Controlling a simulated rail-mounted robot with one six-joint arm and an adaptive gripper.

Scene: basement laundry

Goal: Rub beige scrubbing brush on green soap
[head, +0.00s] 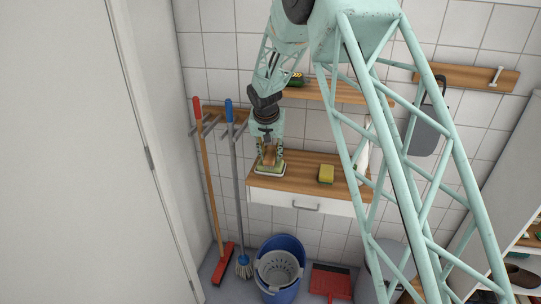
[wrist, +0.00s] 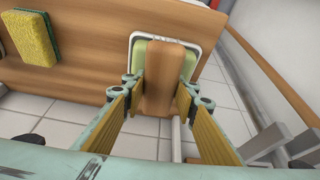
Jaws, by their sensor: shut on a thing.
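My gripper (wrist: 163,92) is shut on the beige scrubbing brush (wrist: 165,75), a wooden block between its two fingers in the wrist view. In the head view my gripper (head: 268,147) points down over the left end of the wooden shelf, with the brush (head: 268,157) under it. The pale green soap (wrist: 142,50) lies in a white-rimmed dish and shows on both sides of the brush's far end. The brush covers the middle of the soap. Its underside is hidden, so I cannot tell whether it touches the soap.
A yellow and green sponge (head: 326,174) lies on the wooden shelf (head: 300,174), right of the dish. A red-handled broom (head: 210,180) and a blue-handled mop (head: 234,170) hang at the left. A blue bucket (head: 297,290) stands below. The shelf between dish and sponge is clear.

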